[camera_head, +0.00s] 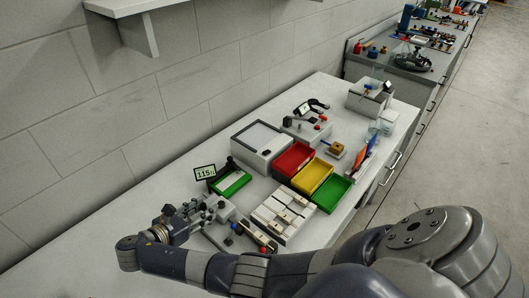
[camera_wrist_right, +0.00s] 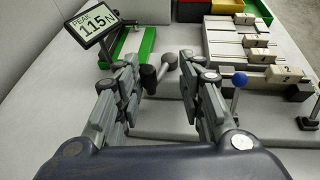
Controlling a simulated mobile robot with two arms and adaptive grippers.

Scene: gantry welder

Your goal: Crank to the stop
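My right gripper (camera_head: 212,208) is at the near left part of the workbench, beside the small display (camera_head: 205,172). In the right wrist view the right gripper (camera_wrist_right: 158,70) is open, with its two fingers well apart. Between the fingers, near the tips, stand a dark upright grip (camera_wrist_right: 148,79) and a grey round-ended lever (camera_wrist_right: 168,65), which look like the crank; neither finger clearly touches them. The display (camera_wrist_right: 93,24) reads PEAK 115 N. The crank's base is partly hidden by the gripper. My left gripper is not in view.
A blue-knobbed lever (camera_wrist_right: 239,80) stands close right of the right finger. White numbered blocks (camera_head: 283,216) and red (camera_head: 293,160), yellow (camera_head: 313,176) and green (camera_head: 331,193) bins stand further right. A wall bounds the bench behind.

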